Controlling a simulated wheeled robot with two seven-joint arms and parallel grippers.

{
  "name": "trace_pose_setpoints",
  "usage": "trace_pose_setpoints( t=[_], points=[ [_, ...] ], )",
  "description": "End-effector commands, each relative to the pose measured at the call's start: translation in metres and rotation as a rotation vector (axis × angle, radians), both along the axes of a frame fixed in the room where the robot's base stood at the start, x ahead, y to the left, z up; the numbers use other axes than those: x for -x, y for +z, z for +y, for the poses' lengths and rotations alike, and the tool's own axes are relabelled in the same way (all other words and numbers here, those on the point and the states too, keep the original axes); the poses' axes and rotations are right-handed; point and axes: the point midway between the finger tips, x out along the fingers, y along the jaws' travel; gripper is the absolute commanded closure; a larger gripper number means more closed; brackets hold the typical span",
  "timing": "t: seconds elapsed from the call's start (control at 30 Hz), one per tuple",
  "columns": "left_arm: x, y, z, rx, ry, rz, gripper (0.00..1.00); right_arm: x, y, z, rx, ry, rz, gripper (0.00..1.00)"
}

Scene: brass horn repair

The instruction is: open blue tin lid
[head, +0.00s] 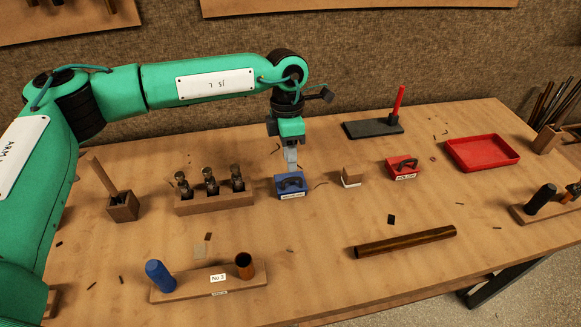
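The blue tin (291,191) stands on the workbench near the middle, with a dark curved handle on its lid and a pale label on its front. The lid looks to be down on the tin. My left gripper (291,167) points straight down just above and behind the handle, at the tin's far side. Its fingers show as a pale narrow shape, and I cannot tell whether they are apart or touch the handle. My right gripper is out of view.
A wooden block with several valves (213,201) stands left of the tin. A red tray (483,151) lies further right. A brass tube (405,242) lies in front. Bench between is mostly clear.

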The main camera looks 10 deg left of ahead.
Motion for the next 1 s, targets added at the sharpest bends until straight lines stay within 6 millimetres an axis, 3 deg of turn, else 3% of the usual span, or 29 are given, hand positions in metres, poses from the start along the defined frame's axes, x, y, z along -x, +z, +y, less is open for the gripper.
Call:
trace_pose_setpoints(
  t=[0.1, 0.3, 0.63, 0.8, 1.0],
  points=[
    [0.004, -0.019, -0.001, 0.000, 0.001, 0.002, 0.69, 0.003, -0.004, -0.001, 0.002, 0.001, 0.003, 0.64],
    [0.007, -0.037, -0.002, -0.001, 0.001, 0.000, 0.69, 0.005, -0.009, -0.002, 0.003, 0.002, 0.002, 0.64],
    [0.007, -0.040, -0.002, 0.000, 0.001, 0.000, 0.69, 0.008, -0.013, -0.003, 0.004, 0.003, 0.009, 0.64],
    [0.007, -0.040, -0.002, 0.000, 0.001, 0.000, 1.00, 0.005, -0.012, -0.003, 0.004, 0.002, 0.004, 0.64],
    [0.007, -0.040, -0.002, 0.000, 0.001, 0.000, 1.00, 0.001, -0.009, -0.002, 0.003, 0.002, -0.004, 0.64]
  ],
)
